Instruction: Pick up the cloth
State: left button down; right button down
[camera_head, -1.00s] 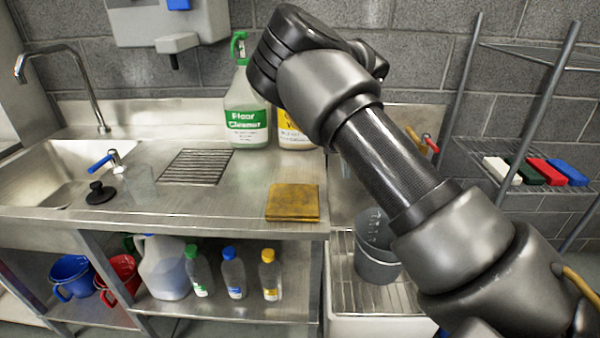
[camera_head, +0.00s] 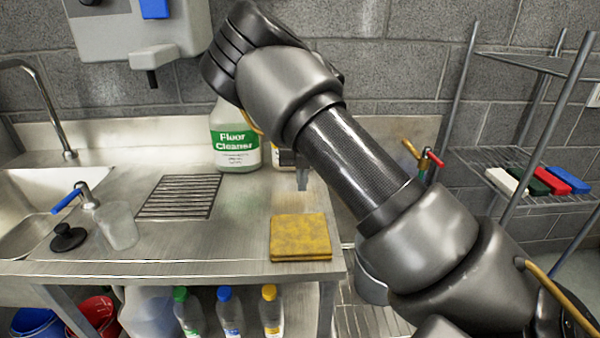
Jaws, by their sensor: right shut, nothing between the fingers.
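The yellow cloth (camera_head: 300,237) lies folded and flat on the steel counter, near its front right corner. My right arm comes in from the right and arches over the counter. My right gripper (camera_head: 303,184) points down just behind and above the cloth, apart from it. Its fingers are small in view and look shut, with nothing held. Part of the gripper is hidden behind my own arm. My left gripper is not in view.
A floor cleaner bottle (camera_head: 236,140) stands at the back of the counter, with another bottle mostly hidden behind my arm. A wire shelf with colored blocks (camera_head: 535,181) stands right.

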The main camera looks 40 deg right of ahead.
aim_at(302, 207)
jog(key=f, duration=0.4)
jog(key=shift+s+a+f, duration=0.15)
jog(key=shift+a+f, duration=0.05)
jog(key=shift+f, duration=0.2)
jog(key=shift+s+a, duration=0.55)
jog(key=shift+s, duration=0.2)
jog(key=shift+s+a, duration=0.55)
jog(key=shift+s, duration=0.15)
